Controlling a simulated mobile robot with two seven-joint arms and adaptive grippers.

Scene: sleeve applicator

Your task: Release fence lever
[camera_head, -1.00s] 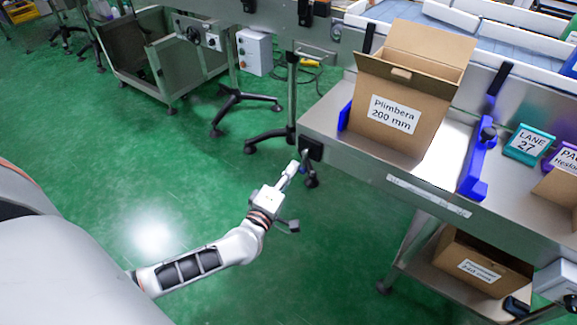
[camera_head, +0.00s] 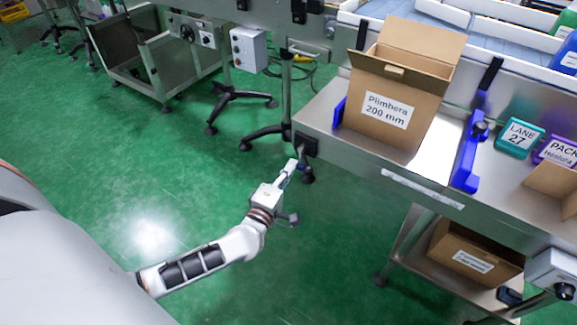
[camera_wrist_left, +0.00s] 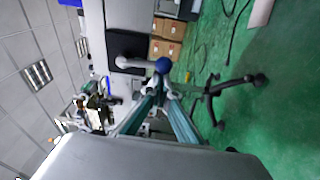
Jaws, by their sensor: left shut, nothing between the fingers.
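The fence lever shows in the left wrist view as a short grey arm (camera_wrist_left: 137,63) ending in a blue ball knob (camera_wrist_left: 163,66). It comes out of a black plate (camera_wrist_left: 122,45). In the head view this black plate (camera_head: 306,145) is on the near left end of the steel bench; the lever is mostly hidden there. My left gripper (camera_head: 291,165) is just below and left of the plate. In the wrist view the left gripper (camera_wrist_left: 160,90) is shut and empty, its tips close to the knob; I cannot tell if they touch. My right gripper is out of view.
The steel bench (camera_head: 345,150) carries an open carton (camera_head: 388,108) between blue fence rails (camera_head: 466,155). A second carton (camera_head: 470,262) lies on the lower shelf. A wheeled stand leg (camera_head: 262,135) is behind the gripper. Green floor (camera_head: 110,190) is clear to the left.

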